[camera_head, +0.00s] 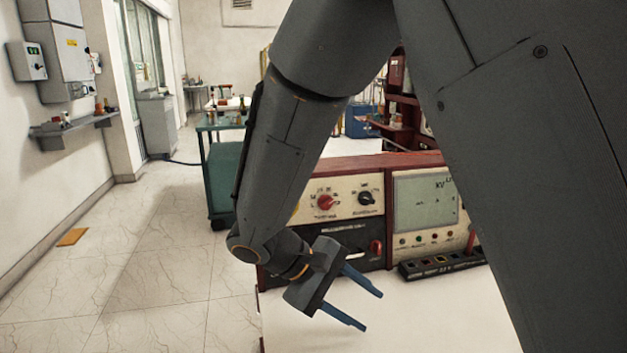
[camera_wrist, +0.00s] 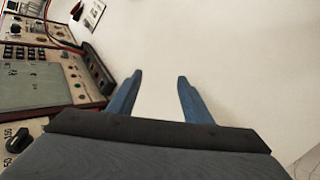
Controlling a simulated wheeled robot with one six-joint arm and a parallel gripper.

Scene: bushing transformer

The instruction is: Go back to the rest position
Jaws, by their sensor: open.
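My gripper (camera_head: 372,308) has two blue fingers spread apart with nothing between them. It hangs over the white bench top (camera_head: 430,320), in front of the control console (camera_head: 330,210). In the wrist view my gripper (camera_wrist: 158,85) is also open, with only the bare white bench top (camera_wrist: 230,50) beyond the fingers. My arm crosses the middle and right of the head view and hides part of the console.
The console has a red knob (camera_head: 325,202), a black knob (camera_head: 367,198) and a kV meter (camera_head: 425,200). A black socket strip (camera_head: 441,264) lies before it. A green cart (camera_head: 222,170) stands behind. The tiled floor at left is mostly clear, with a small orange plate (camera_head: 72,237).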

